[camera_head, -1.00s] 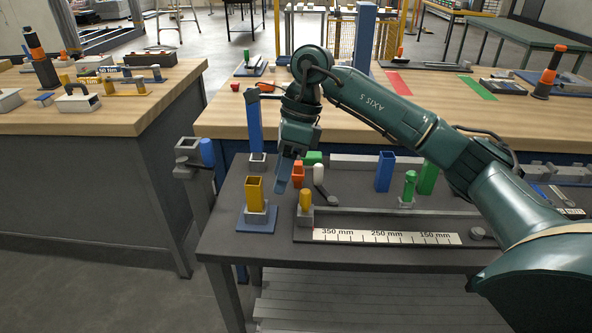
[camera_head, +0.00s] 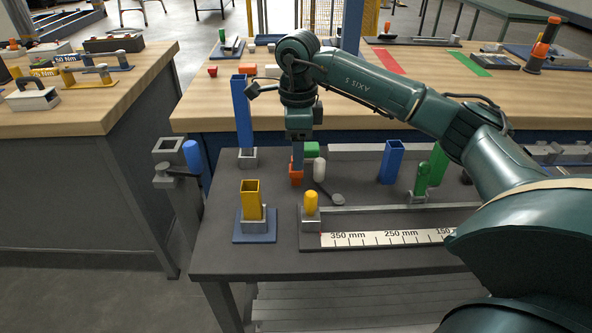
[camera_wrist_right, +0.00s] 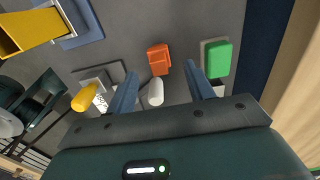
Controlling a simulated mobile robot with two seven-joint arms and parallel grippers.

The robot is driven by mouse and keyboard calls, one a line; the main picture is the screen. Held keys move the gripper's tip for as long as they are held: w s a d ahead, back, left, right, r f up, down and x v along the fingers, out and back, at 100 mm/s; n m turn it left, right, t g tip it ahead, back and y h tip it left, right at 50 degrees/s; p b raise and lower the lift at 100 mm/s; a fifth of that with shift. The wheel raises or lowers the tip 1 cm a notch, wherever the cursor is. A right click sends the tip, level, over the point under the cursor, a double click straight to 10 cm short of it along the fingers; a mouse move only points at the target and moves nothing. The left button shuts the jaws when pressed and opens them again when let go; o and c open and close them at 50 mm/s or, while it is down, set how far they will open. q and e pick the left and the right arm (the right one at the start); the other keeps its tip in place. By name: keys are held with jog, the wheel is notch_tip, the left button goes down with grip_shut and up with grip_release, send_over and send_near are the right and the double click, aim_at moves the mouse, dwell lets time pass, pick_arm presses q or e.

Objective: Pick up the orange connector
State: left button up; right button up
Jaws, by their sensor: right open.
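The orange connector (camera_head: 296,174) stands on the dark grey bench top (camera_head: 225,215), between the green block and the yellow parts. In the right wrist view the orange connector (camera_wrist_right: 159,58) lies ahead of the fingertips, roughly between them in line. My right gripper (camera_head: 297,160) points down above the connector and partly hides it in the head view. In the right wrist view its two blue fingers (camera_wrist_right: 158,75) are apart with nothing held. I cannot tell how far the fingertips are above the connector. My left gripper is not in view.
A green block (camera_head: 311,150) and a white rounded piece (camera_head: 319,170) stand close to the connector. A yellow square tube (camera_head: 251,200) and a yellow peg (camera_head: 311,203) stand in front. A blue tube (camera_head: 391,162) stands to the right.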

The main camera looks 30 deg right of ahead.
notch_tip(320, 180, down, 4)
jog(key=shift+a+r, duration=0.1)
jog(key=shift+a, duration=0.05)
jog(key=shift+f, duration=0.65)
jog(key=shift+c, duration=0.4)
jog(key=c, duration=1)
jog(key=shift+o, duration=0.2)
jog(key=shift+r, duration=0.1)
